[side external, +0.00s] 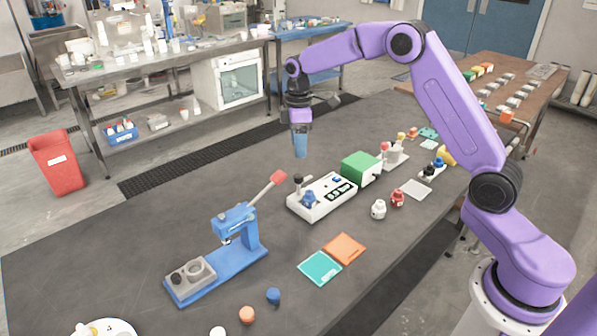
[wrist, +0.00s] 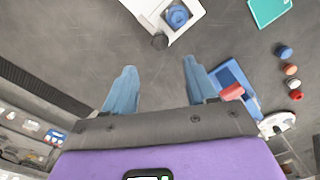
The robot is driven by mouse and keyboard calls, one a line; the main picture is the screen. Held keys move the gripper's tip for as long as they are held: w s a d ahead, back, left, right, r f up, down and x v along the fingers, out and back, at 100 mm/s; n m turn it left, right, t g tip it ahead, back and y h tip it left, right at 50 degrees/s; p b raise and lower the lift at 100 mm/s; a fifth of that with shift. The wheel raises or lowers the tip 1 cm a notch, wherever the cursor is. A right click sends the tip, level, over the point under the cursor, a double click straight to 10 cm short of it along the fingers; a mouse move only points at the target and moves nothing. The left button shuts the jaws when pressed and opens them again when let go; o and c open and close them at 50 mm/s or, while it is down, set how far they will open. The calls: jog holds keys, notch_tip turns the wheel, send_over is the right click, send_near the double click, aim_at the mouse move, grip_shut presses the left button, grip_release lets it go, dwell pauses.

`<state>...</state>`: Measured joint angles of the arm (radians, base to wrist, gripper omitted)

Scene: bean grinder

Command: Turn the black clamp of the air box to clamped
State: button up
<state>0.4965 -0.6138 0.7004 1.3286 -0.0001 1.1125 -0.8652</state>
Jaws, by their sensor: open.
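The air box (side external: 335,206) is a white box with a small display and a blue knob (side external: 309,197) on top, on the dark table. The black clamp (side external: 298,181) stands at its far left end. In the wrist view the clamp (wrist: 160,41) shows as a dark round top at the edge of the white box (wrist: 150,8), beside the blue knob (wrist: 178,16). My gripper (side external: 300,155) points down above the table near the clamp, apart from it. In the wrist view its blue fingers (wrist: 159,68) are spread, with nothing between them.
A green block (side external: 361,168) adjoins the box on the right. A blue press (side external: 235,235) with a red-tipped lever (side external: 278,178) stands to the left. Teal (side external: 319,268) and orange (side external: 345,249) pads lie in front.

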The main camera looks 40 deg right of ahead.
aim_at(299, 176)
notch_tip(299, 176, down, 10)
jog(key=shift+r, duration=0.25)
jog(key=c, duration=1.1)
